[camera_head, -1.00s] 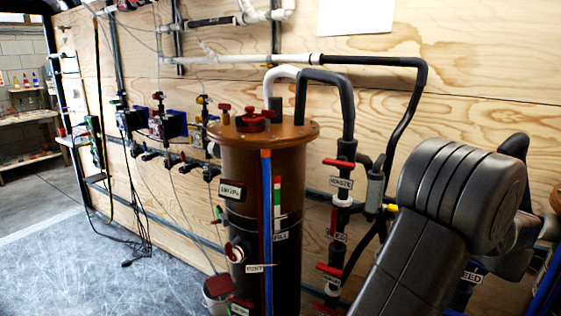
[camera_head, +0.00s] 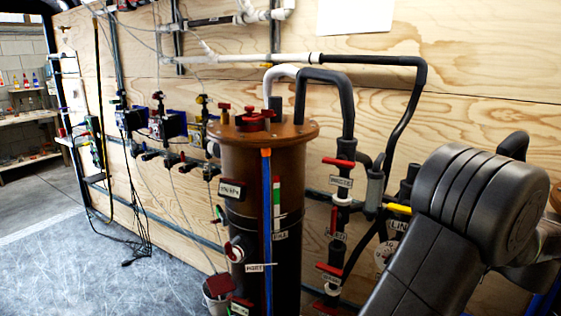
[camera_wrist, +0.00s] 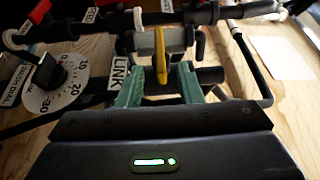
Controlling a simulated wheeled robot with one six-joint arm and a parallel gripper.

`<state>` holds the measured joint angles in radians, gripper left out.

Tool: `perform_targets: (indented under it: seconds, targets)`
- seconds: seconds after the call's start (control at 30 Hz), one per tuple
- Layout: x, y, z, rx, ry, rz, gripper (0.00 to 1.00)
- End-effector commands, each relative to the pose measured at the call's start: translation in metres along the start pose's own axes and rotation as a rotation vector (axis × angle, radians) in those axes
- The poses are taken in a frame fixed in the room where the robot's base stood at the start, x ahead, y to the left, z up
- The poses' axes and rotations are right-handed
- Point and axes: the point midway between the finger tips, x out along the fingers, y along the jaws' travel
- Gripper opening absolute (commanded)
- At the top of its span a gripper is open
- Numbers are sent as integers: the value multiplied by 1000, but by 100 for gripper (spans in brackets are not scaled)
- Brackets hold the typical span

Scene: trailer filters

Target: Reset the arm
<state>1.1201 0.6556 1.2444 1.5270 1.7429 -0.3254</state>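My gripper (camera_wrist: 161,78) shows in the wrist view with its two green fingers well apart, one on each side of a yellow valve handle (camera_wrist: 161,55). There is clear space between the handle and each finger, and nothing is gripped. I cannot tell how far ahead of the fingertips the handle lies. In the head view my dark arm fills the lower right and hides my gripper. The yellow handle (camera_head: 397,209) shows there just left of my arm.
A white numbered dial (camera_wrist: 55,82) with a black knob is left of my fingers, beside a white label (camera_wrist: 121,68). A brown filter tank (camera_head: 262,180) stands left of my arm, with red-handled valves (camera_head: 338,162) and black pipes between. The floor (camera_head: 90,270) at left is open.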

Motion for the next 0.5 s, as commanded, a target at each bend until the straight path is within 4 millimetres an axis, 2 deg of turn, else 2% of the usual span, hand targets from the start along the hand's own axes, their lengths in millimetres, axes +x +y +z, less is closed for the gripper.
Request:
perform_targets:
  seconds: [0.03, 0.3, 0.5]
  targets:
    - [12, -1, 1, 0, -5, 0, 33]
    - [66, -1, 2, 0, -4, 1, 33]
    - [63, -7, 1, -72, -1, 167, 33]
